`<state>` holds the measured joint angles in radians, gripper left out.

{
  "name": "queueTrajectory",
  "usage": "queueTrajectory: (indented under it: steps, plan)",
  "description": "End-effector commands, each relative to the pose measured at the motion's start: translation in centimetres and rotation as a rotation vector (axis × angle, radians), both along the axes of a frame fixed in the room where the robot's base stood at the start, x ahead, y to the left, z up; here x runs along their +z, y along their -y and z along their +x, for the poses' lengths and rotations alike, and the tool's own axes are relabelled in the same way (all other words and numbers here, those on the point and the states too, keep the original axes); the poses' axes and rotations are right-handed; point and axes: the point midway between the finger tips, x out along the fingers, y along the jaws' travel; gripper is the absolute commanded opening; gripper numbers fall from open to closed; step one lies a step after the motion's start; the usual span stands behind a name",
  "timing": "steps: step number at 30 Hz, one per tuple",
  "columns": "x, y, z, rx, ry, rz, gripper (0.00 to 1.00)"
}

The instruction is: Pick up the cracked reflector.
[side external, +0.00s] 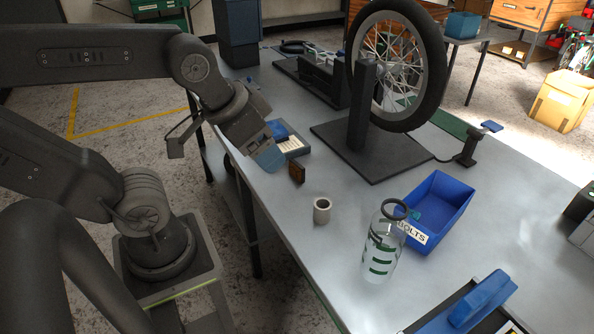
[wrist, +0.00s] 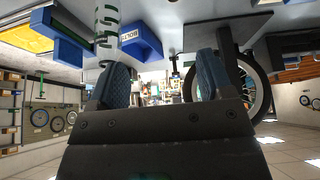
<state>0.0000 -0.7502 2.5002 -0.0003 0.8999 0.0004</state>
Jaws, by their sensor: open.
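A small brown-orange upright block (side external: 297,172), probably the reflector, stands on the grey bench near its left edge. It is too small to make out a crack. My gripper (side external: 270,158) is just to the left of the block in the side view and looks apart from it. In the wrist view my gripper (wrist: 160,82) has its two blue fingers spread, with nothing held between them. I cannot pick out the reflector in the wrist view.
A tape roll (side external: 322,210), a clear bottle (side external: 382,243) and a blue bolts bin (side external: 437,207) stand to the right. A tray (side external: 294,146) lies just behind my gripper. A wheel (side external: 437,70) on a dark stand rises behind. Bare bench lies around the roll.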

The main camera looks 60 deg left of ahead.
Motion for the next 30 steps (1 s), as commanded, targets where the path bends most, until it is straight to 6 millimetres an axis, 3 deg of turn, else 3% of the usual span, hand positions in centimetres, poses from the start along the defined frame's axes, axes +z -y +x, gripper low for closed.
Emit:
queueTrajectory:
  steps: [10, 19, 26, 30]
  plan:
    - [0.0, 0.0, 0.0, 0.0, 0.0, 0.0, 0.72]
    - [0.0, 0.0, 0.0, 0.0, 0.0, 0.0, 0.44]
    - [0.0, 0.0, 0.1, -0.003, -0.002, 0.003, 0.44]
    - [0.0, -0.7, 1.4, -0.066, -0.036, 0.058, 0.44]
